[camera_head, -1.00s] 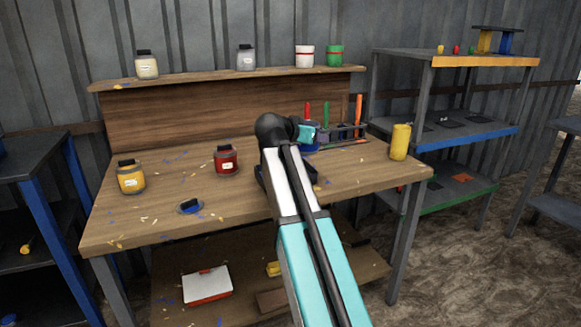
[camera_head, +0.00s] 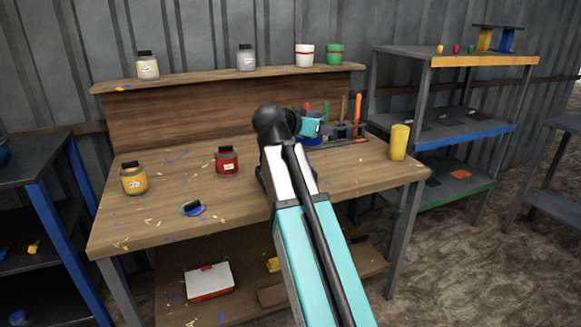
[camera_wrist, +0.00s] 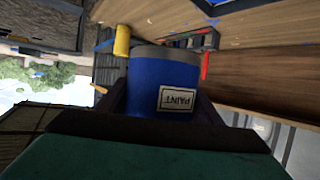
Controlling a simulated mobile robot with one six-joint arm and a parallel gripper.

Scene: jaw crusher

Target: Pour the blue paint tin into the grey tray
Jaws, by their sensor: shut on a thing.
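My gripper (camera_head: 312,126) is beyond the elbow of my arm, over the back right of the workbench. In the wrist view its dark fingers are shut around the blue paint tin (camera_wrist: 150,90), which has a grey rim and a white PAINT label upside down in that picture. In the head view only a small blue part of the tin (camera_head: 314,143) shows under the gripper. I cannot tell its exact tilt or its contents. I cannot make out the grey tray for certain; a dark edge (camera_head: 262,179) beside my arm may be part of it, mostly hidden.
The workbench (camera_head: 150,232) holds a yellow jar (camera_head: 134,179), a red jar (camera_head: 227,162), a blue lid (camera_head: 193,208) and a yellow cylinder (camera_head: 399,142). A tool rack (camera_head: 350,131) with upright tools stands close behind the gripper. Jars and tins line the back shelf (camera_head: 200,78).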

